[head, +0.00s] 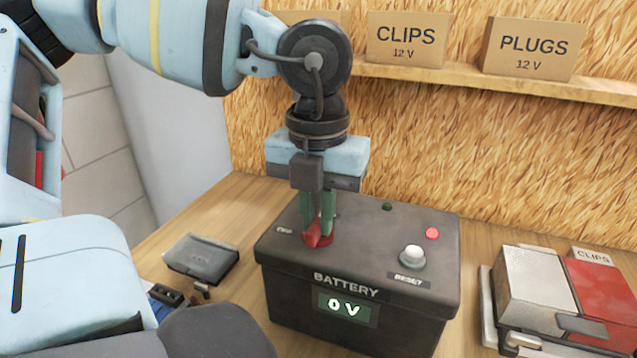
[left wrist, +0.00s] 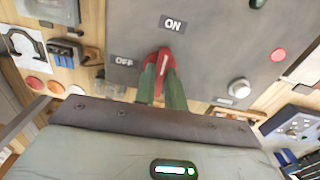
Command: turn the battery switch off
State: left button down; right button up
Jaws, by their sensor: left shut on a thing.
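The battery (head: 405,300) is a dark grey box on the wooden bench. Its red switch (head: 318,241) stands on the lid and also shows in the left wrist view (left wrist: 165,57). My left gripper (head: 318,232) points down with its green fingers shut on the red switch. In the wrist view the ON label (left wrist: 172,26) lies above the switch and the OFF label (left wrist: 124,62) to its left. The fingers partly hide the switch, so I cannot tell its exact angle. The front display (head: 344,307) reads 0 V. My right gripper is not in view.
A white reset knob (head: 411,256), a bright red light (head: 432,233) and a dark green light (head: 387,207) are on the lid. A grey-and-red case (head: 535,285) stands at right, a dark box (head: 201,257) at left. Cardboard boxes (head: 407,40) sit on the shelf behind.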

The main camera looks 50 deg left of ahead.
pick_arm(q)
jog(key=shift+n+b, duration=1)
jog(key=shift+n, duration=1.4)
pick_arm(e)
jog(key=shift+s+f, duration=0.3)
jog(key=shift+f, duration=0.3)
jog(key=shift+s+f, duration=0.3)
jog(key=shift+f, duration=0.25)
pick_arm(q)
jog(key=n+b, duration=0.2)
jog(key=n, duration=0.2)
jog(key=shift+n, duration=0.6)
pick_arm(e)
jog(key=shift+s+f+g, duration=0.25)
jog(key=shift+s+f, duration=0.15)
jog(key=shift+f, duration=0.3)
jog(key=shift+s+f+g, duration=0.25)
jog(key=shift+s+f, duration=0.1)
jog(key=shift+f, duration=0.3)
